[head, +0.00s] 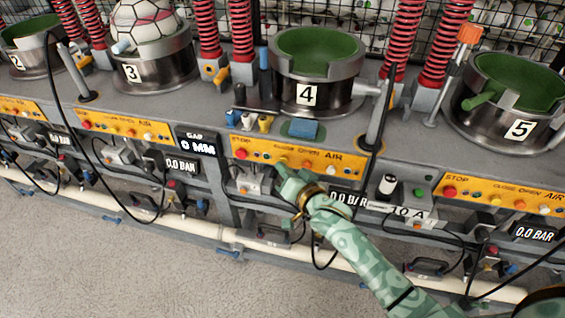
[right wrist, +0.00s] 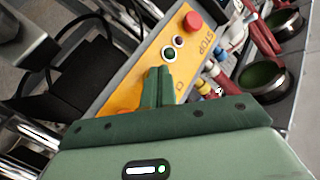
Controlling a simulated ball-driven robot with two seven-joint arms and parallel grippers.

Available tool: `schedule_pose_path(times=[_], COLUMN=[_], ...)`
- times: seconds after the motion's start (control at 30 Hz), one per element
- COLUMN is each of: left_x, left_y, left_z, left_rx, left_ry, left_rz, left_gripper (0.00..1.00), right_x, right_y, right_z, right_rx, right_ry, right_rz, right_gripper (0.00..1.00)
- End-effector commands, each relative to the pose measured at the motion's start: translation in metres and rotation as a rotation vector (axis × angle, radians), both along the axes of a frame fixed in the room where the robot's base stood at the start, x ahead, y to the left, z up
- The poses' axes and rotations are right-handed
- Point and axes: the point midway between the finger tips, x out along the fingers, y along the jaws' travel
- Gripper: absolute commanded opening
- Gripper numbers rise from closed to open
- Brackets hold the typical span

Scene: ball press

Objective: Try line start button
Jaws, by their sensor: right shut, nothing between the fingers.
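My right gripper (head: 284,172) is shut and empty, at the lower edge of the yellow panel (head: 325,159) below press 4. In the right wrist view its closed fingers (right wrist: 158,84) lie in front of a yellow panel (right wrist: 128,77) and hide part of its lettering. That panel has a large red STOP button (right wrist: 193,20), a small white-ringed red button (right wrist: 180,41) and a white-ringed green button (right wrist: 169,53) just beyond the fingertips. No label reading line start is legible, so I cannot tell which button that is. Contact with the panel cannot be told. My left gripper is not in view.
Press 4 (head: 312,92) is an empty green-lined cup above the panel. A ball (head: 145,22) sits in press 3 (head: 152,72). Black cables (head: 98,180) hang along the front. A white pipe (head: 190,226) runs low. Grey floor (head: 110,280) in front is clear.

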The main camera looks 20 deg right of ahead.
Motion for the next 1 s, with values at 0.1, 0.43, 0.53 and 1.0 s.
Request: schedule_pose_path(times=[0.1,0.43,0.53,1.0], left_x=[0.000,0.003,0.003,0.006], left_y=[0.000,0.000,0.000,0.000], left_z=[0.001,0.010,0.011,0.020], left_rx=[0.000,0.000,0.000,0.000], left_ry=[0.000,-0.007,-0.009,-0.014], left_rz=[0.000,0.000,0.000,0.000], left_gripper=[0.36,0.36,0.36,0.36], right_x=[0.000,-0.012,-0.015,-0.028], right_y=[0.000,0.008,0.010,0.019], right_z=[0.001,0.002,0.001,0.002], right_rx=[0.000,0.002,0.001,0.002], right_ry=[-0.001,0.000,-0.001,0.000], right_rz=[-0.001,-0.001,-0.001,0.000], right_gripper=[0.00,0.00,0.00,0.00])
